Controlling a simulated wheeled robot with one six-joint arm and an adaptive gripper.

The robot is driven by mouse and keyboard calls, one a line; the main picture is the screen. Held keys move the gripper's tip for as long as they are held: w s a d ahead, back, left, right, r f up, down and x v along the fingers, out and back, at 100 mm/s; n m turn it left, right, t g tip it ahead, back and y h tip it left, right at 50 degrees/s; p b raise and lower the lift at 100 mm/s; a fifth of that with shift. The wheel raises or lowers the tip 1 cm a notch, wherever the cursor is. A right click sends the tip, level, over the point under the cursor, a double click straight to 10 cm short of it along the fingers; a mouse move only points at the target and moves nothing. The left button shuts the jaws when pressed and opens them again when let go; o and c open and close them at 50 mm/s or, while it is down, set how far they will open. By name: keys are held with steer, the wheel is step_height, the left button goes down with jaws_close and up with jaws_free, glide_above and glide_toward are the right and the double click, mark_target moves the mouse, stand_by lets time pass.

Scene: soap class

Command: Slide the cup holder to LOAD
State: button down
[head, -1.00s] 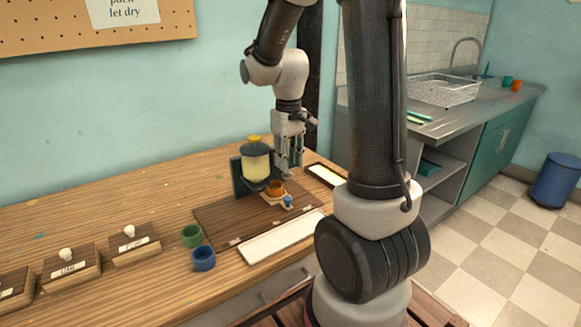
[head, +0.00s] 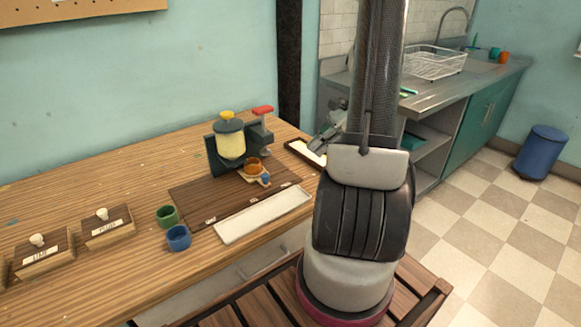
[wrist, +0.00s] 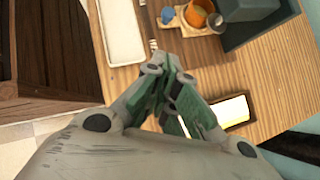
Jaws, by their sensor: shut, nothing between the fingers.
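The cup holder (head: 244,177) is a small light wooden slide with a blue knob (head: 265,180) at its front. It carries an orange cup (head: 253,163) under the spout side of a dispenser (head: 230,142) with pale yellow contents and a yellow cap. It sits at the back right of a dark brown board (head: 215,199) with small labels too small to read. In the wrist view the cup holder (wrist: 215,22) and cup show at the top. My gripper (wrist: 168,64) is shut and empty, apart from the holder. In the head view it is mostly hidden behind my arm.
A red-topped lever (head: 263,110) stands right of the dispenser. A white tray (head: 262,215) lies in front of the board, and a dark-framed tray (head: 297,148) at the right. Green (head: 167,216) and blue (head: 178,237) cups stand left.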

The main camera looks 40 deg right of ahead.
glide_toward(270, 185)
steer(key=d+f, duration=0.2)
steer(key=f, duration=0.1)
steer(key=shift+w, duration=0.2)
steer(key=a, duration=0.1)
steer(key=w+a+f, duration=0.1)
steer(key=a, duration=0.1)
steer(key=shift+w+a, duration=0.1)
steer(key=shift+w, duration=0.15)
steer(key=shift+w+a, duration=0.25)
steer(key=shift+a, duration=0.2)
